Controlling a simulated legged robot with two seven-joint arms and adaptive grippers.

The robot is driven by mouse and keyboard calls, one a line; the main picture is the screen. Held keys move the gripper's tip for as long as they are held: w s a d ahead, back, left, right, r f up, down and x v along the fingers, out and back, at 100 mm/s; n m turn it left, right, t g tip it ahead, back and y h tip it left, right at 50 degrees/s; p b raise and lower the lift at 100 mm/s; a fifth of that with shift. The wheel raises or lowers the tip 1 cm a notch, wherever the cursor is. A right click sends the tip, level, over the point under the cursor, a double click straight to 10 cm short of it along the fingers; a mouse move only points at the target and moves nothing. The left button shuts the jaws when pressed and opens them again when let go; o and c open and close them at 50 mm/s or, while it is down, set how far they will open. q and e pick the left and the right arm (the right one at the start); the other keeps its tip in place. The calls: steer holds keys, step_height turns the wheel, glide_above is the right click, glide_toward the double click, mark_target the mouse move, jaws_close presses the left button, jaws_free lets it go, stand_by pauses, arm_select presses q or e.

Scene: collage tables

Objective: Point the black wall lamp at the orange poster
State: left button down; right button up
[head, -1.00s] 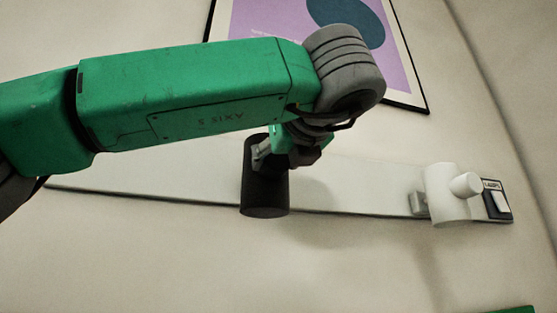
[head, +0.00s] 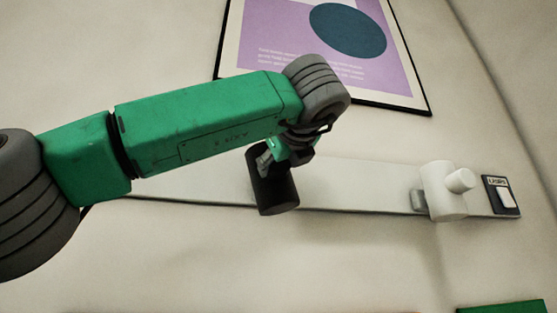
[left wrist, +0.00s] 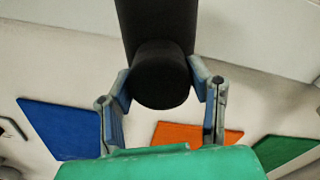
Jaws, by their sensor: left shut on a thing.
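The black wall lamp (head: 278,192) is a dark cylinder on a pale wall rail. It hangs tilted, its lower end leaning right in the head view. My left gripper (head: 266,162) is at its upper part, partly hidden by my wrist. In the left wrist view the lamp (left wrist: 155,25) comes in from the top, and the gripper (left wrist: 160,82) is shut on its short round black stub, one finger on each side. The orange poster (left wrist: 195,133) lies beyond, partly covered by the gripper. My right gripper is not in view.
A white lamp (head: 436,190) and a switch plate (head: 502,196) sit at the rail's (head: 350,188) right end. A framed purple poster (head: 300,50) hangs above. Blue (left wrist: 65,128) and green (left wrist: 285,150) posters flank the orange one.

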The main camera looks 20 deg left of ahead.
arm_select(q)
steer(key=shift+f+n, duration=0.1)
steer(key=shift+n, duration=0.2)
steer(key=shift+n+b, duration=0.3)
steer(key=shift+b, duration=0.2)
steer(key=shift+d, duration=0.1)
steer(key=c, duration=0.8)
jaws_free()
steer(key=shift+d, duration=0.1)
